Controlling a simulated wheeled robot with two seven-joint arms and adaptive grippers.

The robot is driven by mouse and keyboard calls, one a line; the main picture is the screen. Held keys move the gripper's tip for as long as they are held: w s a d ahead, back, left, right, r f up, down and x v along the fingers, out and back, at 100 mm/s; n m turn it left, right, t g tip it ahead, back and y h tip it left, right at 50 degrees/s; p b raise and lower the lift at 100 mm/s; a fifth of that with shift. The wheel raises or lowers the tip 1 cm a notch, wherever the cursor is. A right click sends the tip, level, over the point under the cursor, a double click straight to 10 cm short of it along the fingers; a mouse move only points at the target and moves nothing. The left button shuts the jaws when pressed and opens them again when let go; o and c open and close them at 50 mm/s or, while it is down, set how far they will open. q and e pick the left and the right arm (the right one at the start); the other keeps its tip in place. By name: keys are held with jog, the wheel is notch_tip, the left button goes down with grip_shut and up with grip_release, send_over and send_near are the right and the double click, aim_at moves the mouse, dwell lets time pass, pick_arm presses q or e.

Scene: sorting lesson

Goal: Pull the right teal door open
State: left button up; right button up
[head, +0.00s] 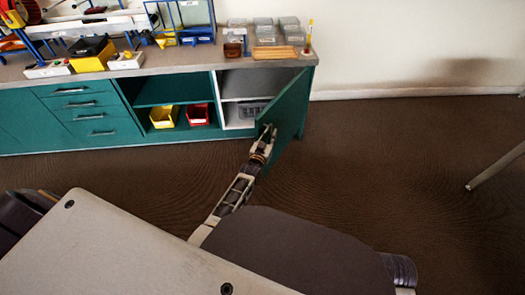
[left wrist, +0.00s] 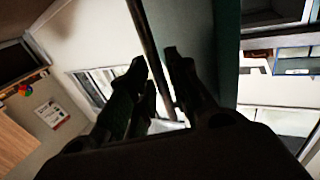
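The right teal door (head: 289,108) stands partly open, swung out from the cabinet's right end. My left gripper (head: 266,132) is at the door's outer side, near its free edge. In the left wrist view, my left gripper (left wrist: 155,62) has its fingertips apart, and a narrow dark upright strip (left wrist: 146,30) runs between them. I cannot tell whether that strip is the door's handle or its edge. The teal door face (left wrist: 222,45) is just right of it. Contact with the fingers is not clear. The handle is not clearly visible in the head view. My right gripper is not in view.
Behind the door, the cabinet shows open shelves with a yellow bin (head: 163,117), a red bin (head: 198,114) and a grey basket (head: 251,109). Boxes and clear containers (head: 264,27) stand on the worktop. The floor (head: 390,150) right of the door is clear; a metal leg (head: 495,168) stands farther right.

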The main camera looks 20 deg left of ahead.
pick_arm(q)
jog(key=s, duration=1.1)
dwell(0.4)
jog(key=shift+d, duration=0.1)
jog(key=shift+c, duration=0.2)
